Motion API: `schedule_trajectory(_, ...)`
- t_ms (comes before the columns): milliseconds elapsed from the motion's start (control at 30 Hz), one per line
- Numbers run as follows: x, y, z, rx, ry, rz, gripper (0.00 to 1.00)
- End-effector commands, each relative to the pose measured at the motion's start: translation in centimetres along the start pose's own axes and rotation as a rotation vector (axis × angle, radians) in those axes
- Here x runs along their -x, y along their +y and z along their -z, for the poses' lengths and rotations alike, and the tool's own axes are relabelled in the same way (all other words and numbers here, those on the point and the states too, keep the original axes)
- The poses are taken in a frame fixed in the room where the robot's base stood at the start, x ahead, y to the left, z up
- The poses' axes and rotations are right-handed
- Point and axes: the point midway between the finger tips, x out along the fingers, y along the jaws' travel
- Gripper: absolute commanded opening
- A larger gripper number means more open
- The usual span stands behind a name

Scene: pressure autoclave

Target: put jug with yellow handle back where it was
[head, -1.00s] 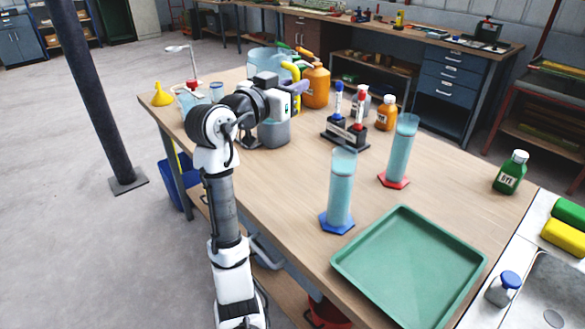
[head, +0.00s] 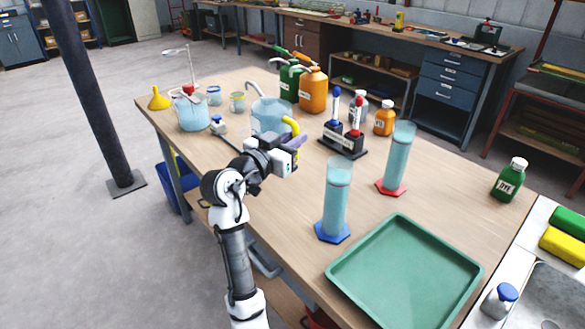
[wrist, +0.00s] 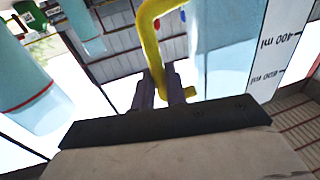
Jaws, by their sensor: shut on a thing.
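The jug with the yellow handle is a clear, light blue jug (head: 268,117) toward the back of the wooden table in the head view. Its yellow handle (head: 291,126) faces right, toward my gripper (head: 298,143). My arm hides part of the jug's lower side. I cannot tell whether its base touches the table.
Orange (head: 313,90) and green (head: 290,82) canisters stand behind the jug. A green tray (head: 405,270) lies in front.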

Motion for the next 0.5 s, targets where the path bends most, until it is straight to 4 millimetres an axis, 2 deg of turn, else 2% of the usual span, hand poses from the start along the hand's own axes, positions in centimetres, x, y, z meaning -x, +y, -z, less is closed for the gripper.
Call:
schedule_trajectory(33, 0.0, 0.0, -1.2, 0.006, -0.002, 0.0, 0.0)
schedule_trajectory(133, 0.1, 0.0, -3.2, 0.004, -0.001, 0.001, 0.0)
schedule_trajectory(367, 0.1, 0.0, -5.3, 0.0, 0.001, 0.0, 0.0)
schedule_trajectory(500, 0.1, 0.0, -7.4, 0.003, 0.0, 0.0, 0.0)
